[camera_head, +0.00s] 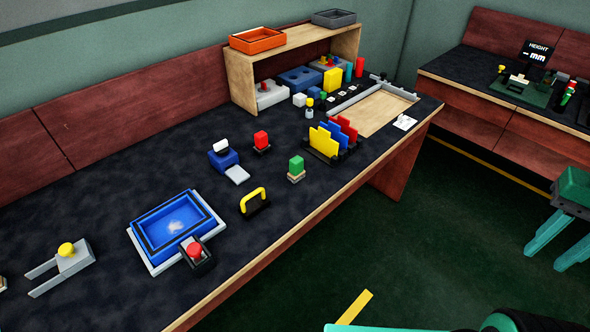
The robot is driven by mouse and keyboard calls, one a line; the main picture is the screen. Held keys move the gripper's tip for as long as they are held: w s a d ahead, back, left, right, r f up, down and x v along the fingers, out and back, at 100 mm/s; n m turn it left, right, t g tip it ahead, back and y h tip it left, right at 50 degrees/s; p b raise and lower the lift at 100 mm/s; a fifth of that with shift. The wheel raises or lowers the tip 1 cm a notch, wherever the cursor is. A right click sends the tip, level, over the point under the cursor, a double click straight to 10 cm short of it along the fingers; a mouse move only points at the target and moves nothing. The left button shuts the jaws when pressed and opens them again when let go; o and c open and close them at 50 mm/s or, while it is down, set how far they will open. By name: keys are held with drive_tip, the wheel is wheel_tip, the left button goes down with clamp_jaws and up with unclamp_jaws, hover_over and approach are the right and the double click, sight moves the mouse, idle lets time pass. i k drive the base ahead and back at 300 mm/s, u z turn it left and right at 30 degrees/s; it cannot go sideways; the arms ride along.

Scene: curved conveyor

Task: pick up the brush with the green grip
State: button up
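The brush with the green grip (296,165) stands upright on the dark tabletop (120,210), right of the middle.
A yellow handle (253,200) is in front left, and a rack of coloured plates (322,158) is to the right. A blue tray (155,257) lies further left. The tabletop immediately around the brush is clear.

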sight(297, 172)
drive_tip(key=i, duration=1)
